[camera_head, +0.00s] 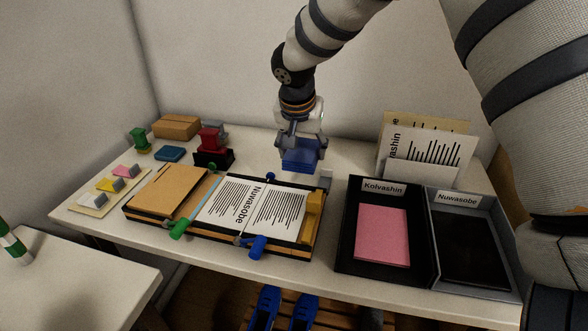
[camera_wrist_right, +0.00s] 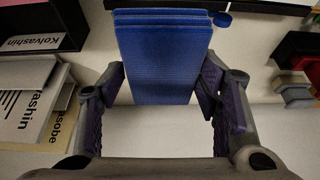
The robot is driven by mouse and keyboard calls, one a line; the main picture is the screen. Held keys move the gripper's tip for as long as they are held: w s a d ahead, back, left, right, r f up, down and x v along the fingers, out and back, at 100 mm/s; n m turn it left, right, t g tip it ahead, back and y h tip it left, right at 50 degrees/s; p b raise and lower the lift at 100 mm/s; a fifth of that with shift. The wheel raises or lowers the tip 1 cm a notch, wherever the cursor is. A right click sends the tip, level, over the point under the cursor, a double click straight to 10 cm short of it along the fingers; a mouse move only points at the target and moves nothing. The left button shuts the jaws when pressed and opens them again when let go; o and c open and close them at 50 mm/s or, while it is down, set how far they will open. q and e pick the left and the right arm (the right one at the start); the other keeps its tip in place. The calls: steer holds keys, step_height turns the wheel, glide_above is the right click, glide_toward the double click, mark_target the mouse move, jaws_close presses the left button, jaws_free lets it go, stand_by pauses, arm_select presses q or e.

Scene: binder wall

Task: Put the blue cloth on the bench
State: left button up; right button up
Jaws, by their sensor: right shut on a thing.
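The blue cloth (camera_head: 301,160) is a folded, layered block. My right gripper (camera_head: 302,143) is shut on it and holds it near the back middle of the bench (camera_head: 345,157), behind the open binder. In the right wrist view the cloth (camera_wrist_right: 165,55) sits between the two fingers, its far end reaching past them. I cannot tell for certain whether its underside touches the bench top. My left gripper is not in view.
The binder board (camera_head: 310,228) with "Nuwasobe" pages lies just in front. Two labelled trays, Kolvashin (camera_head: 343,245) and Nuwasobe (camera_head: 500,283), stand at right, with a paper holder (camera_head: 420,175) behind. Stamps (camera_head: 213,143), a blue pad (camera_head: 170,154) and a cardboard box (camera_head: 177,126) stand left.

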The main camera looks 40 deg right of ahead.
glide_toward(303, 176)
steer(key=shift+w+d+f+b, duration=0.1)
steer(key=shift+d+f+b, duration=0.25)
steer(key=shift+f, duration=0.25)
steer(key=shift+w+d+f, duration=0.3)
steer(key=shift+w, duration=0.1)
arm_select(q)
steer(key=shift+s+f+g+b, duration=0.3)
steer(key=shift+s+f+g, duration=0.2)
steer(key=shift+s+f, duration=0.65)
arm_select(e)
steer(key=shift+a+x, duration=0.15)
steer(key=shift+x, duration=0.75)
steer(key=shift+a+x, duration=0.2)
steer(key=shift+x, duration=0.7)
steer(key=shift+s+f, duration=0.15)
steer(key=shift+f, duration=0.05)
steer(key=shift+f, duration=0.15)
steer(key=o, duration=1)
steer(key=shift+o, duration=0.2)
